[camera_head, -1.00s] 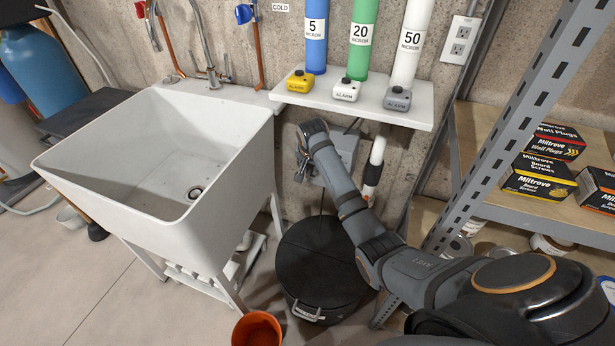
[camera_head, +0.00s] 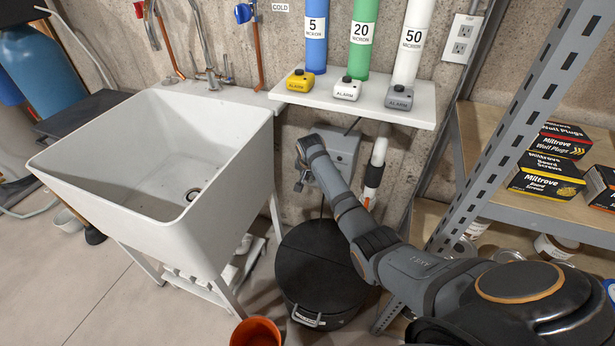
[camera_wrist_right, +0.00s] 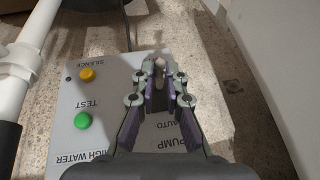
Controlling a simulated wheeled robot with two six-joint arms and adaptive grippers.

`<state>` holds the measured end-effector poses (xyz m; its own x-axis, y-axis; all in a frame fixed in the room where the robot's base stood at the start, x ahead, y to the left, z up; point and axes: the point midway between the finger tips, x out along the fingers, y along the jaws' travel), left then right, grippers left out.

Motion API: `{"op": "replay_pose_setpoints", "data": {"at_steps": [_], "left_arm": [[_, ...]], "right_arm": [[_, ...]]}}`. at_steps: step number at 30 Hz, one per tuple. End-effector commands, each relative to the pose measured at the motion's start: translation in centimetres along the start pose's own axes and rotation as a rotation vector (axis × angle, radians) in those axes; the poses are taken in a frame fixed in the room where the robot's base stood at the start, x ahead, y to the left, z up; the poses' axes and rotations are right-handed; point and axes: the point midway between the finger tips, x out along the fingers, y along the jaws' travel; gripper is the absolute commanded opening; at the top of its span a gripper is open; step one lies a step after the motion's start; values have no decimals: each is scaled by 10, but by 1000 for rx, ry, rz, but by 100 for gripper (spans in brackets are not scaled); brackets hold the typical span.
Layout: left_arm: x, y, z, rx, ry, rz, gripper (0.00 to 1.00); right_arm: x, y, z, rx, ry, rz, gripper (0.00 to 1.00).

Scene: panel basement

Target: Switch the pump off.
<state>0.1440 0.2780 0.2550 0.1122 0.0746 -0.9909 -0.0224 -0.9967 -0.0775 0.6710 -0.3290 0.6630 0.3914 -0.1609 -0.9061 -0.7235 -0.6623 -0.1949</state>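The grey pump control box (camera_head: 341,149) is on the concrete wall under the white shelf. In the right wrist view the box (camera_wrist_right: 75,140) shows a yellow SILENCE button (camera_wrist_right: 87,74), a green TEST button (camera_wrist_right: 82,120) and PUMP and AUTO lettering. My right gripper (camera_wrist_right: 158,66) is in front of the PUMP side, its fingers close together. A small pale thing shows between the fingertips; I cannot tell if it is a switch lever or gripped. The fingers hide that part of the panel. In the head view the right gripper (camera_head: 300,180) is at the box's left side. My left gripper is out of view.
A white sink (camera_head: 150,165) stands to the left. The shelf (camera_head: 365,106) above holds yellow, white and grey alarms under filter pipes. A white pipe (camera_head: 378,158) is right of the box. A black lidded bin (camera_head: 318,265) and orange bucket (camera_head: 257,332) stand below. Metal shelving (camera_head: 500,140) is right.

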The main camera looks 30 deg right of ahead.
Motion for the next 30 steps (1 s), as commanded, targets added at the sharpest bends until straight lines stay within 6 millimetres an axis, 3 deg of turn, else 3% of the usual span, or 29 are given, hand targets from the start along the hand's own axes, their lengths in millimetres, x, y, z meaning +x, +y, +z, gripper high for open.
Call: {"op": "replay_pose_setpoints", "data": {"at_steps": [8,12,19,29,30], "left_arm": [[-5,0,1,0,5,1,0],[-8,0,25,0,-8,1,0],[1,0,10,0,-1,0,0],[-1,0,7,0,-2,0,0],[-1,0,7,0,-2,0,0]], "right_arm": [[0,0,2,-7,32,0,0],[6,2,9,-34,175,-10,0],[17,4,13,-69,361,-23,0],[15,4,12,-72,382,-24,0],[15,4,12,-72,382,-24,16]]}}
